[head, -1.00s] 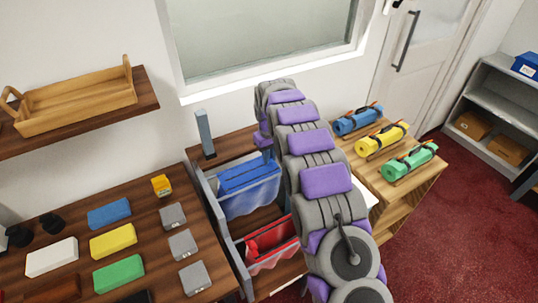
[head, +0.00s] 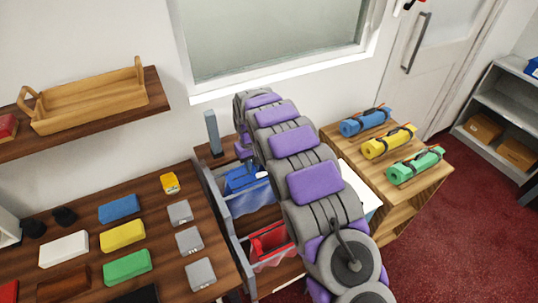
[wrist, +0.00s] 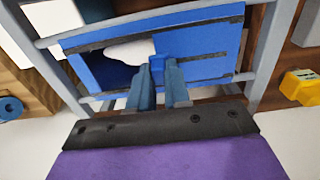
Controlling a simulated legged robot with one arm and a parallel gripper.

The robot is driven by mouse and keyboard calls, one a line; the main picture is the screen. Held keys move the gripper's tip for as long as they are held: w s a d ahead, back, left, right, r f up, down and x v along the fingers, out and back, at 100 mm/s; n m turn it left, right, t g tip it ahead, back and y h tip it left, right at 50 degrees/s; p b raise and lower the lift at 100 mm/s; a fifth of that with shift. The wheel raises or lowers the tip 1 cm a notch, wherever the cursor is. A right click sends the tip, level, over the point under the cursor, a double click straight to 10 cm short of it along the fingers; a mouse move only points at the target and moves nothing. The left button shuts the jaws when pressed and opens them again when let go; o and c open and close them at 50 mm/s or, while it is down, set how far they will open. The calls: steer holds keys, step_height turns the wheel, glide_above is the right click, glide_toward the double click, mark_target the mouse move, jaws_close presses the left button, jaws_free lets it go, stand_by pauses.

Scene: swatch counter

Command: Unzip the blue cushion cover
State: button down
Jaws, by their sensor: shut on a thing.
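The blue cushion cover (head: 240,181) lies in the far part of a grey-framed rack. It fills much of the wrist view (wrist: 208,40), with dark strips along its edges. An opening at its left shows dark inside, with white filling (wrist: 130,51) bulging out. The white also shows in the head view (head: 262,174). My gripper (wrist: 164,64) is over the cover at the right end of the opening. It is shut on the zip pull, which is mostly hidden between the fingertips. In the head view, my arm partly blocks the cover.
A red piece (head: 268,243) lies in the near part of the rack (head: 217,209). Coloured blocks lie on the dark table at left. Blue, yellow and green rolls (head: 388,141) lie on the wooden unit at right. A grey post (head: 213,132) stands behind the rack.

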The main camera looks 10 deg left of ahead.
steer(key=s+a, duration=0.1)
steer(key=a, duration=0.1)
steer(key=s+a+p, duration=0.1)
steer(key=s+a, duration=0.2)
steer(key=a, duration=0.2)
steer(key=shift+s+p, duration=0.3)
steer(key=shift+s, duration=0.1)
steer(key=c, duration=1.1)
jaws_free()
steer(key=shift+a, duration=0.25)
steer(key=shift+d, duration=0.1)
steer(key=shift+r, duration=0.35)
step_height(320, 180, up, 16)
steer(key=shift+r+p, duration=0.25)
steer(key=shift+p, duration=0.9)
